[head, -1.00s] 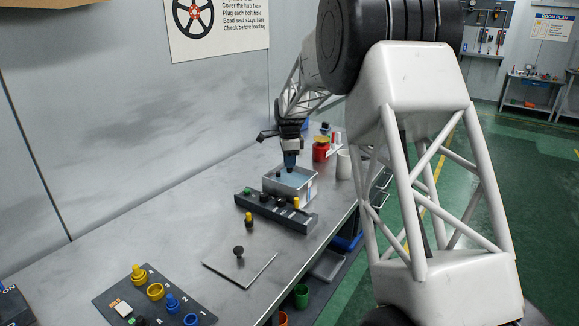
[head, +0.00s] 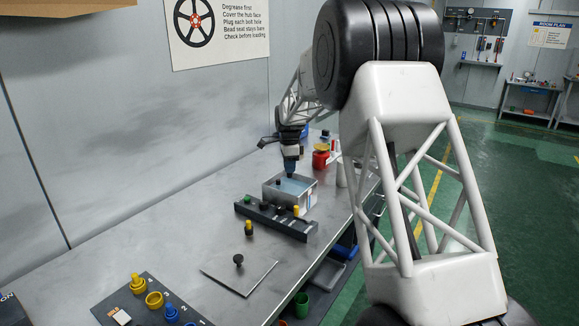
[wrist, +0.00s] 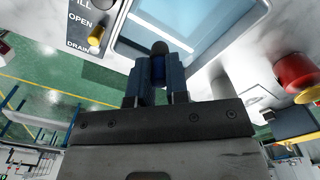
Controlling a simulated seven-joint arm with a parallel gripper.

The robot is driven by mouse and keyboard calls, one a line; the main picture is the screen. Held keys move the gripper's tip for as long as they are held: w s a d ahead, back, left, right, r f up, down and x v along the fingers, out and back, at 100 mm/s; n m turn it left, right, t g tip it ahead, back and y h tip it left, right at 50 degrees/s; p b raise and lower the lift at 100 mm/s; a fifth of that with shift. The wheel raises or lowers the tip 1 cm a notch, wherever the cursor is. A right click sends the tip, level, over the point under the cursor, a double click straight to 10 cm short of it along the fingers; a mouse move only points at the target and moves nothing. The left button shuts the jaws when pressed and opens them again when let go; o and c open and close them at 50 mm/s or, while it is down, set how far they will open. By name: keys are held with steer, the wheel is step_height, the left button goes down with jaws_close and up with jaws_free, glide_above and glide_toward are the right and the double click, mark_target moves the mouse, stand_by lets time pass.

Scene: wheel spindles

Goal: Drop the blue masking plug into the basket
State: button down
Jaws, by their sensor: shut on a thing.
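My gripper (head: 290,173) is over the back part of an open grey metal box (head: 307,199) with pale blue inside. In the wrist view, my gripper (wrist: 158,75) is shut on the blue masking plug (wrist: 158,66), which shows a dark rounded end between the dark blue fingers. Beyond the plug, the wrist view shows the pale-rimmed opening of the box. In the head view the plug is too small to tell from the fingers. I cannot make out a separate basket in the box.
A dark rack (head: 270,220) with several knobs stands directly before the box. A red container (head: 320,161) stands behind the box at right. The table's left middle is clear.

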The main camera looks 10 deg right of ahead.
steer(key=shift+f, duration=0.2)
steer(key=shift+f, duration=1.1)
steer(key=shift+f, duration=0.35)
steer(key=c, duration=1)
jaws_free()
steer(key=shift+c, duration=0.2)
steer(key=shift+r, duration=0.1)
steer(key=shift+r, duration=3.85)
